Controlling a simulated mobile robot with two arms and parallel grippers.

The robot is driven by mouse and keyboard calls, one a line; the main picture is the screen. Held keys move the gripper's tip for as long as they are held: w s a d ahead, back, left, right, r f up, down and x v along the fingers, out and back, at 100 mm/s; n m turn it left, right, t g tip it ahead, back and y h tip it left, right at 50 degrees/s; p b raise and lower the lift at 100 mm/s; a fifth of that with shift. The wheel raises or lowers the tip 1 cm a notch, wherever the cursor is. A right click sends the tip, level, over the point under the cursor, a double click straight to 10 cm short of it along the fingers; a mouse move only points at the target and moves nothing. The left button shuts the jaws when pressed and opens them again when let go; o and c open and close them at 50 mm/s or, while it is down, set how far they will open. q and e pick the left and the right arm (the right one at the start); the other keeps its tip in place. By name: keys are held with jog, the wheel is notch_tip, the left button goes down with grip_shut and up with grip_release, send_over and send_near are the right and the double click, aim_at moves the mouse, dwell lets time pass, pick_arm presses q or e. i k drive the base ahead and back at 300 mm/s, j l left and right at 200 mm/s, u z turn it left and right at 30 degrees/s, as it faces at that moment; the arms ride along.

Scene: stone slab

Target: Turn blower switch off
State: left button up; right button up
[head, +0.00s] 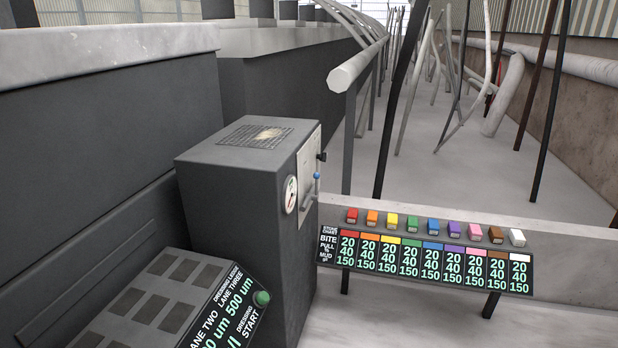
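A dark grey box cabinet (235,185) stands in the middle left, with a vent grille (256,136) on its top. Its right-hand face carries a pale panel (308,160), seen at a steep angle. On or beside that panel are a round white gauge (290,194), a small lever with a blue tip (317,177) and a small black knob (322,156). No label reading blower is legible, so I cannot tell which control is the blower switch or its position. Neither of my grippers is in view.
A console with a green button (262,298) stands at the lower left. A chart board (428,262) with a row of coloured blocks is at the right. Pipes and posts (395,100) rise behind. Pale floor (370,320) is open at the front.

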aim_at(323, 156)
jog(key=i+l+u, duration=0.1)
jog(key=i+l, duration=1.1)
